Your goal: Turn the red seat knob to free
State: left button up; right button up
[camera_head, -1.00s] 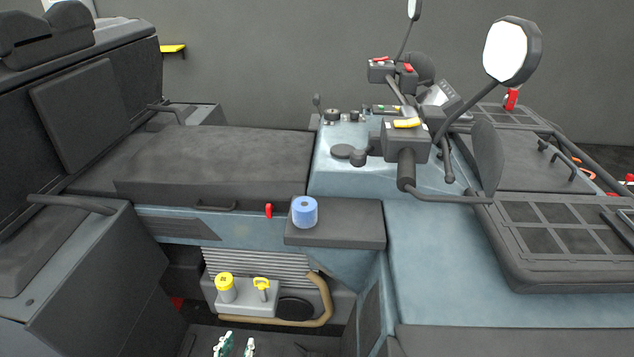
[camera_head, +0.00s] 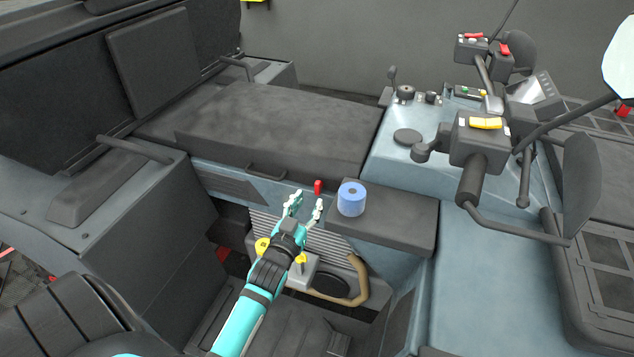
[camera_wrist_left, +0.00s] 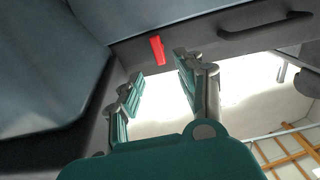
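The red seat knob (camera_head: 318,187) sits on the side of the vehicle just below the front edge of the dark seat (camera_head: 280,125). The knob also shows in the left wrist view (camera_wrist_left: 158,50), ahead of and between the fingertips. My left gripper (camera_head: 306,203) is open and empty, with its fingers pointing up toward the knob from just below it. In the left wrist view the gripper's two fingers (camera_wrist_left: 158,92) are spread apart, and the knob appears apart from both. My right gripper is in neither view.
A blue roll (camera_head: 351,200) stands on a dark ledge (camera_head: 405,222) just right of the knob. A black handle (camera_head: 266,172) is left of the knob. Yellow caps (camera_head: 262,245) and a curved brown pipe (camera_head: 357,285) lie below. Handlebar controls (camera_head: 480,140) stand at the right.

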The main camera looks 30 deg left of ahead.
aim_at(317, 187)
pick_arm(q)
jog(key=x, duration=0.6)
jog(key=shift+w, duration=0.35)
grip_shut()
